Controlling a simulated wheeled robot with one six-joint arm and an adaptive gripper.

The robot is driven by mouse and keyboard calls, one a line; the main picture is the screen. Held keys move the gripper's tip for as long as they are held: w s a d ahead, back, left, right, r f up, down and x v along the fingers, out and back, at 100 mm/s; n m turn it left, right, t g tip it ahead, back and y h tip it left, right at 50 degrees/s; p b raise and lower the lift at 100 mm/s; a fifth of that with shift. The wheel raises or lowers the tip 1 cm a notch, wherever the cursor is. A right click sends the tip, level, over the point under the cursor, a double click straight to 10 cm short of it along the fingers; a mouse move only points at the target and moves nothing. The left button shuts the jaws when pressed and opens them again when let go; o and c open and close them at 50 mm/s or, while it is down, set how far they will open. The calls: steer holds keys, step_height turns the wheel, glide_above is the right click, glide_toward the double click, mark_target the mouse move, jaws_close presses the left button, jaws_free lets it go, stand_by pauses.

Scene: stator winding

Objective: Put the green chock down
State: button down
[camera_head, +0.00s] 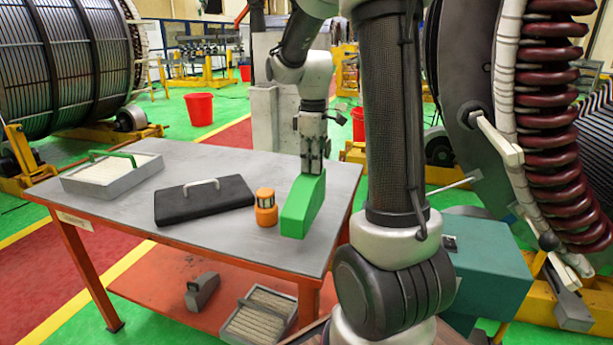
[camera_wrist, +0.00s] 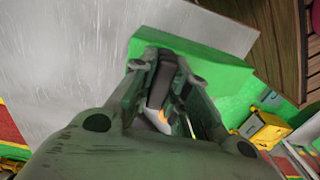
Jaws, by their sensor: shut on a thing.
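The green chock (camera_head: 303,204) is a wedge at the right end of the grey table top (camera_head: 250,262). Its lower edge appears to be at the table surface; I cannot tell whether it touches. My gripper (camera_head: 313,166) points down and is shut on the upper part of the chock. In the wrist view the green chock (camera_wrist: 215,68) extends from both sides of my gripper (camera_wrist: 165,75), near the table edge. The fingers hide its middle.
An orange lantern-like object (camera_head: 265,208) stands just left of the chock. A black case (camera_head: 203,200) and a grey tray with a green handle (camera_head: 112,174) lie further left. A lower shelf holds a grey block (camera_head: 202,291) and another tray (camera_head: 258,316).

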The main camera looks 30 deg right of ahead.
mark_target(312, 176)
steer(key=shift+f, duration=2.1)
steer(key=c, duration=1.4)
jaws_free()
steer(key=shift+f, duration=0.15)
step_height(312, 176, up, 12)
steer(key=shift+d+f, duration=0.1)
steer(key=shift+f, duration=0.1)
steer(key=shift+r, duration=0.35)
steer(key=s+a+m+t, duration=0.1)
steer(key=s+a+m, duration=0.1)
steer(key=s, duration=0.4)
steer(key=s+a+m+t, duration=0.2)
steer(key=s+a+m, duration=0.1)
steer(key=s, duration=0.4)
steer(key=s+a+m+t, duration=0.1)
steer(key=s+a+m, duration=0.1)
steer(key=s, duration=0.5)
steer(key=shift+s+a+m+t, duration=0.15)
steer(key=shift+a+m+t, duration=0.15)
steer(key=shift+a, duration=0.25)
